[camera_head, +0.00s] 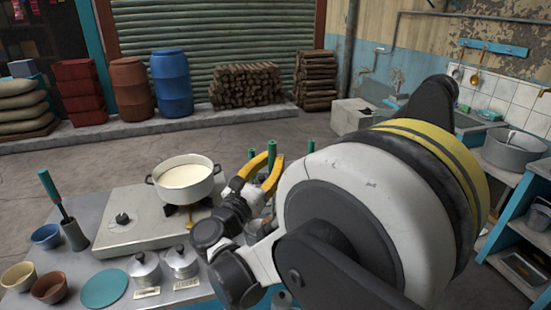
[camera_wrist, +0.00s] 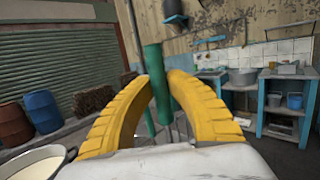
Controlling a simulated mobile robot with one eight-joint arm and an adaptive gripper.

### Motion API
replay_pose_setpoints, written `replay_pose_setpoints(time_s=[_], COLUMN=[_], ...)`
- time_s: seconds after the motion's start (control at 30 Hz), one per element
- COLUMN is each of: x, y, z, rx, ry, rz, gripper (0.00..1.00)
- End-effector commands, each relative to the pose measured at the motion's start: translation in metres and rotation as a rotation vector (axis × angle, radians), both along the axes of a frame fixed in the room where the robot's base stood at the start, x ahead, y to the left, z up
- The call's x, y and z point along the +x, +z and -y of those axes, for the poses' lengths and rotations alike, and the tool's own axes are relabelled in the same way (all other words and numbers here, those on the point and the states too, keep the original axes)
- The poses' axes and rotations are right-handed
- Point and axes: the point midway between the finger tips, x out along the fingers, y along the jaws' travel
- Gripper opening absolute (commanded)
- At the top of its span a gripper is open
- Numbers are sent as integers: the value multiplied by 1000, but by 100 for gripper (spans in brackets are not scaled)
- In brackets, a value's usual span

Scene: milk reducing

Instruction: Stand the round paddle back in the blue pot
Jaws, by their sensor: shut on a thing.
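My gripper (camera_head: 275,158) is raised over the counter right of the white pot, its yellow fingers shut on a green handle (camera_head: 272,149). In the wrist view the green handle (camera_wrist: 156,80) stands nearly upright, slightly tilted, between the yellow fingers (camera_wrist: 160,95). I take it for the round paddle's handle; its lower end and head are hidden behind my gripper. Two more green handle tops show nearby, one at the left finger (camera_head: 251,154) and one further right (camera_head: 310,146).
A white pot of milk (camera_head: 187,177) sits on the stove (camera_head: 145,225). A grey holder with a green-handled tool (camera_head: 75,234), several bowls, a teal plate (camera_head: 104,288) and two lidded metal pots (camera_head: 144,268) stand left and in front. A sink counter is at far right.

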Motion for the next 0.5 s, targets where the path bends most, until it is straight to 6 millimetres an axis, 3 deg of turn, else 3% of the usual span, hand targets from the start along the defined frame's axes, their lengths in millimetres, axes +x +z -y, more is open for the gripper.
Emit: replay_pose_setpoints(time_s=[0.5], x=[0], y=[-49], z=[0], rx=[-1], ry=[-1], rz=[0], gripper=[0])
